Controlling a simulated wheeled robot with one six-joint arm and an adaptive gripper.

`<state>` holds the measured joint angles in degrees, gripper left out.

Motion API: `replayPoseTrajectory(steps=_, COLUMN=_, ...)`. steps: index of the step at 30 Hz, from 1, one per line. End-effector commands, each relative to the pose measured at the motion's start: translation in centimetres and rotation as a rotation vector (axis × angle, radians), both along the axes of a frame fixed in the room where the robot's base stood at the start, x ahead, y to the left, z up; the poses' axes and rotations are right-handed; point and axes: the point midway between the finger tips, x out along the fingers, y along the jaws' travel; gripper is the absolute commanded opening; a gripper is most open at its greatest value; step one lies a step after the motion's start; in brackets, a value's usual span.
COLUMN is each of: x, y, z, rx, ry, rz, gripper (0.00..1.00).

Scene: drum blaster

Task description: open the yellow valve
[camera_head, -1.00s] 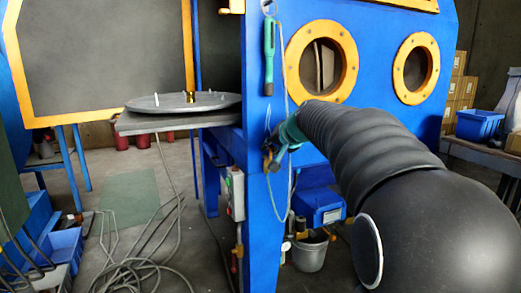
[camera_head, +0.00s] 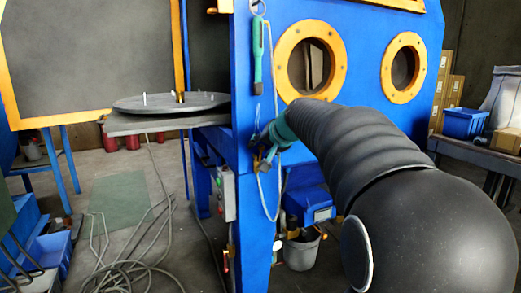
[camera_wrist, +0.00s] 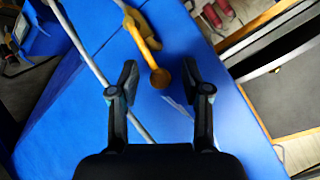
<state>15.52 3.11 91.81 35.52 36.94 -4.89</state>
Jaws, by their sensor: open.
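The yellow valve (camera_wrist: 140,38) shows in the wrist view as a bent yellow handle with a round knob end, against a blue panel. My gripper (camera_wrist: 160,78) is open, its two dark fingers spread on either side of the knob's end with gaps on both sides. I cannot tell whether a finger touches it. In the head view my gripper (camera_head: 262,158) is at the front edge of the blue cabinet, beside a grey hose. The valve is mostly hidden there behind my gripper.
The blue cabinet (camera_head: 245,190) has two orange-ringed portholes. A grey hose (camera_wrist: 95,65) runs close to the valve. A green-handled tool (camera_head: 257,52) hangs above my gripper. A round turntable (camera_head: 170,102) stands to the left. Cables lie on the floor.

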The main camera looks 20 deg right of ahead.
Motion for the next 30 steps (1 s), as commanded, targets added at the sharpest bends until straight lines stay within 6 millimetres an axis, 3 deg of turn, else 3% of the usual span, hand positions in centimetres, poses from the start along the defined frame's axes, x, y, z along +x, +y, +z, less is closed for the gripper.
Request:
replayPoseTrajectory(steps=16, x=-7.9, y=-1.2, z=5.4, rx=0.0, ry=0.0, rz=0.002, gripper=0.48)
replayPoseTrajectory(steps=30, x=-9.1, y=-1.3, z=6.1, rx=0.001, ry=0.003, rz=0.003, gripper=0.48)
